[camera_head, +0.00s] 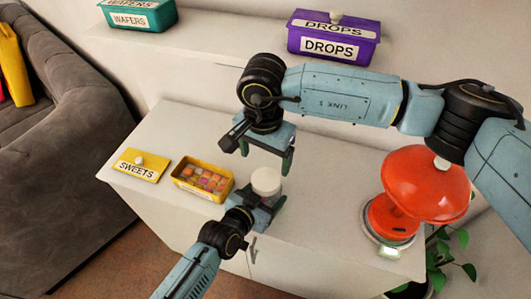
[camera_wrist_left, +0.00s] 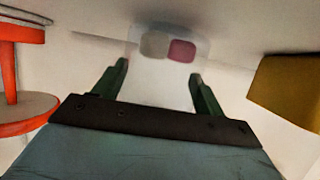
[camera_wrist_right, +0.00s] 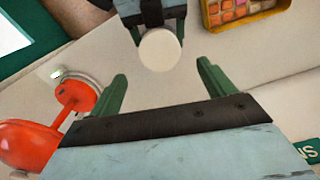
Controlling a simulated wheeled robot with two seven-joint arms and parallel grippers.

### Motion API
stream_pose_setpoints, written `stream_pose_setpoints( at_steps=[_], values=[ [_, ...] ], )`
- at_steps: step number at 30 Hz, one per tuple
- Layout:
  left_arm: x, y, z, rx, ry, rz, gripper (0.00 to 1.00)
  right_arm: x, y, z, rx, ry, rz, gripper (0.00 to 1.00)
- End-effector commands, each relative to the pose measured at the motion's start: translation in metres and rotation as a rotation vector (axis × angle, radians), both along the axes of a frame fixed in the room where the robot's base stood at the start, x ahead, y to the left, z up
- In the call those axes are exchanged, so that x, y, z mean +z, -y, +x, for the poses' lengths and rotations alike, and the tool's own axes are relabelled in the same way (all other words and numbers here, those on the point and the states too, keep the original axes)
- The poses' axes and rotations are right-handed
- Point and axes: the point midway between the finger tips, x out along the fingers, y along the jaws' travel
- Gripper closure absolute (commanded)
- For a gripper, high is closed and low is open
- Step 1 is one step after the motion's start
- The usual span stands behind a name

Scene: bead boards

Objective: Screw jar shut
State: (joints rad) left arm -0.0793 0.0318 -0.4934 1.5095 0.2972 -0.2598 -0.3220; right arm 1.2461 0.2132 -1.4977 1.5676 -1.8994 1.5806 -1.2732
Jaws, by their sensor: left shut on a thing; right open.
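My left gripper (camera_head: 264,204) is shut on the jar's body from the front. In the left wrist view the clear jar (camera_wrist_left: 160,88) is between the fingers, with a grey and a pink piece showing in it. My right gripper (camera_head: 265,156) is open and empty, pointing down just above the lid; its fingers (camera_wrist_right: 162,85) are apart from it.
A yellow box of sweets (camera_head: 203,178) and its yellow SWEETS lid (camera_head: 139,165) lie left of the jar. A purple DROPS box (camera_head: 334,37) and a teal WAFERS box (camera_head: 138,15) are on the back shelf.

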Motion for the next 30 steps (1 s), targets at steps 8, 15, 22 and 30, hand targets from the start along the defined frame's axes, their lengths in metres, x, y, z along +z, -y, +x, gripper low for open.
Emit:
stream_pose_setpoints(
  at_steps=[8,15,22,30],
  values=[
    [0.001,0.0,0.001,0.0,0.003,-0.002,0.93,0.0,0.002,0.001,0.199,-0.002,-0.004,0.18],
    [0.001,0.0,0.001,0.0,0.003,-0.002,0.93,0.001,0.002,0.002,0.213,-0.002,-0.005,0.18],
    [0.001,0.0,0.001,0.0,0.003,-0.002,0.93,-0.005,0.002,0.001,0.212,-0.003,-0.004,0.18],
    [0.001,0.0,0.001,0.0,0.003,-0.002,0.93,-0.044,0.003,0.001,0.21,-0.006,-0.004,0.18]
  ],
)
